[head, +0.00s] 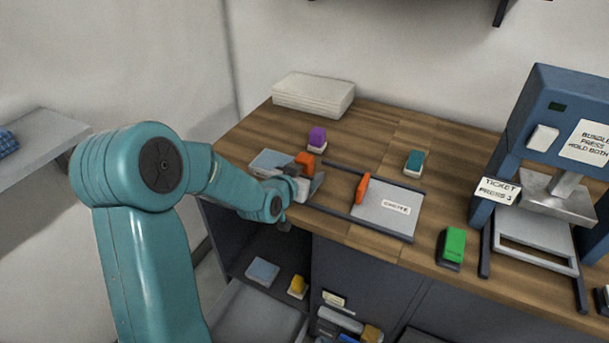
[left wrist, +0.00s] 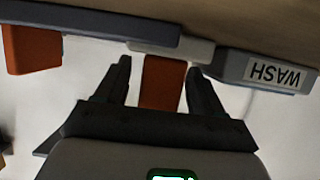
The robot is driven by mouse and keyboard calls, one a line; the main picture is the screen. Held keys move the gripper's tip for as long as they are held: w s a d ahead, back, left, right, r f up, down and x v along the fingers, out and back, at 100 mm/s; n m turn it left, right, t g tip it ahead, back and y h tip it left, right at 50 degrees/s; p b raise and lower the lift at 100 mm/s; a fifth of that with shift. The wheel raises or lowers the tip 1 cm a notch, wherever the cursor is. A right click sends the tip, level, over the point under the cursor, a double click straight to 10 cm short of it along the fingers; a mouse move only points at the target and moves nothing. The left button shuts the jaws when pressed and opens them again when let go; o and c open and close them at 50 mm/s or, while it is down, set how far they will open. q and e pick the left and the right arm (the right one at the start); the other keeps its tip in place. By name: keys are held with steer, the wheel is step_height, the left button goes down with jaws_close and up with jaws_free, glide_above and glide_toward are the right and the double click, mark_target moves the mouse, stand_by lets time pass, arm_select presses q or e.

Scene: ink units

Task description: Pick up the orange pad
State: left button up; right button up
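The orange pad (head: 304,159), an orange block on a pale base, stands at the left part of the wooden counter, beside a pale blue-grey tray (head: 270,160). In the left wrist view the orange block (left wrist: 162,82) lies between the two fingers of my left gripper (left wrist: 158,75). The fingers stand apart; a gap shows on the left side, and the right finger is very close to the block. I cannot tell if it touches. In the head view my left gripper (head: 306,181) is right at the pad, partly hiding its base. My right gripper is not in view.
A sliding plate (head: 385,215) with an orange upright piece (head: 363,188) lies just right. Purple (head: 317,138), teal (head: 414,161) and green (head: 453,245) pads stand around. A blue press (head: 545,110) is at right. A "WASH" label (left wrist: 274,73) shows close by.

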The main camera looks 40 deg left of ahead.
arm_select(q)
steer(key=c, duration=1)
steer(key=shift+o, duration=0.2)
step_height(320, 180, up, 12)
steer(key=shift+r+p, duration=0.1)
steer(key=shift+p, duration=0.65)
step_height(320, 180, up, 8)
steer(key=p, duration=0.4)
steer(key=shift+s, duration=0.1)
